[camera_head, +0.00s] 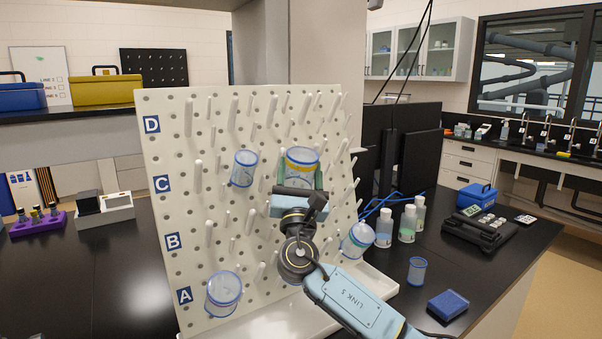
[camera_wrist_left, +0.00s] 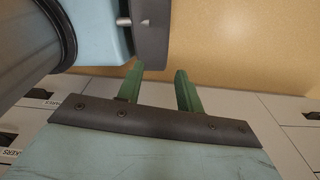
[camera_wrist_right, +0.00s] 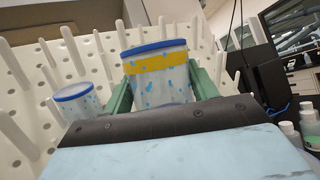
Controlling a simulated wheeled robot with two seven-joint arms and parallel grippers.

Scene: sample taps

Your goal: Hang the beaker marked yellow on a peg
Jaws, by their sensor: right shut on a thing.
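The beaker marked yellow (camera_head: 302,157) is clear with blue spots, a blue rim and a yellow band. It is upright before the upper middle of the white pegboard (camera_head: 165,150), about level with row C. My right gripper (camera_head: 299,174) is shut on it, one green finger on each side. The right wrist view shows the beaker (camera_wrist_right: 157,72) between the fingers, with pegs behind and beside it. I cannot tell whether it touches a peg. My left gripper (camera_wrist_left: 158,75) is open and empty, seen only in the left wrist view, above the floor and drawers.
Blue-rimmed beakers hang on the board at upper left (camera_head: 244,168), lower left (camera_head: 223,293) and right (camera_head: 357,240). Another beaker (camera_head: 417,271) stands on the black bench beside white-capped bottles (camera_head: 408,223) and a blue box (camera_head: 447,304). Bare pegs surround the held beaker.

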